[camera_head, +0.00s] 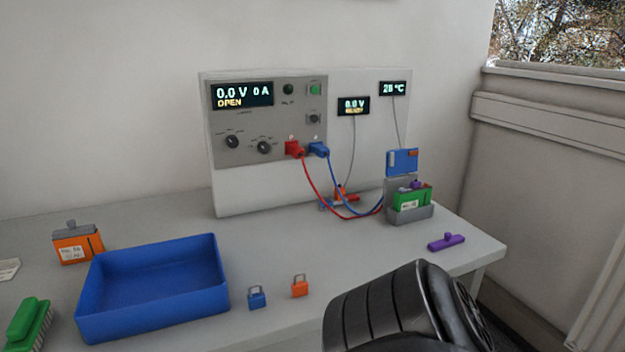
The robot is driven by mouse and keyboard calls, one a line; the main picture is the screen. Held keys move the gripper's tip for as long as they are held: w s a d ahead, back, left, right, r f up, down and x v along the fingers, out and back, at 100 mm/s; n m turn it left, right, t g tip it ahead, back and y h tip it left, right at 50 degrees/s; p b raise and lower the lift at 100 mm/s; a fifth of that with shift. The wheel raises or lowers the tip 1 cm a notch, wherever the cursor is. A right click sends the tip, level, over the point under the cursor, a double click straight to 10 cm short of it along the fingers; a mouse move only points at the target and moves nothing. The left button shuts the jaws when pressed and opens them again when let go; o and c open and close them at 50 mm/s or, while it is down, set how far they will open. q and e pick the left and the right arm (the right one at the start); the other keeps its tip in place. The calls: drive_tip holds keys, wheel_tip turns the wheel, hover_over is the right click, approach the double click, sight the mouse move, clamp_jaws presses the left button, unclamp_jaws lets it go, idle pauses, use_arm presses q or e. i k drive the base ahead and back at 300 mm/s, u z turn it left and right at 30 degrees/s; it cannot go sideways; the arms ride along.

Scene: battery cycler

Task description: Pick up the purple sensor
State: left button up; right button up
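The purple sensor (446,242) lies on the right part of the table, near its right edge. It is a flat bar with a small round knob on top, and nothing touches it. A black arm link of mine fills the bottom of the view, just below and left of the sensor. Neither of my grippers shows in the view.
A green battery (410,202) sits in a grey holder (408,219) behind the sensor, with red and blue cables running to the cycler panel (268,120). A blue tray (155,312), an orange battery (77,246), a blue padlock (257,298) and an orange padlock (300,287) are farther left.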

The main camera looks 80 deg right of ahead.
sight(415, 185)
drive_tip(key=z, duration=1.7)
